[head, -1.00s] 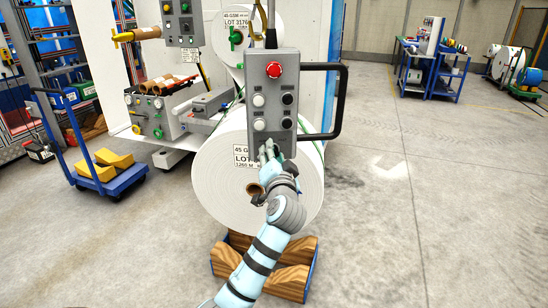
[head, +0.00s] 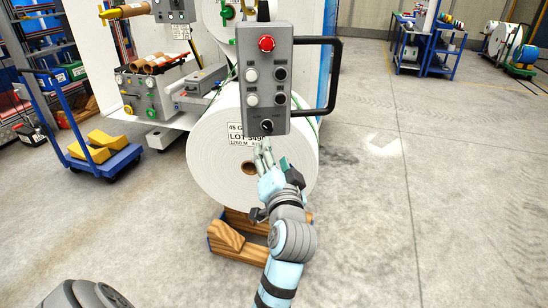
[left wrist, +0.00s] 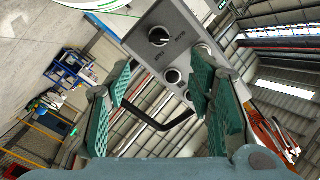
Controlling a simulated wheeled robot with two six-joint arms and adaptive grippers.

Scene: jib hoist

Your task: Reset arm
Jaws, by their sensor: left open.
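The hoist's grey control pendant (head: 264,107) hangs upright in the middle of the head view, with a red mushroom button (head: 266,44), white and black buttons and a black rotary knob (head: 267,127) at its bottom. My left gripper (head: 265,152) is just below the knob and pendant's lower edge, with its fingertips pointing up. In the left wrist view the left gripper (left wrist: 158,95) is open, with its green-padded fingers spread and nothing held between them. The pendant (left wrist: 180,38) and its knob (left wrist: 159,36) show beyond the fingers. I cannot tell whether they touch. The right gripper is not in view.
A large white roll (head: 215,165) stands behind the pendant on a wooden cradle (head: 238,247). A black handle (head: 337,90) sticks out from the pendant's right side. A blue cart (head: 105,163) with yellow blocks stands left. The floor at right is clear.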

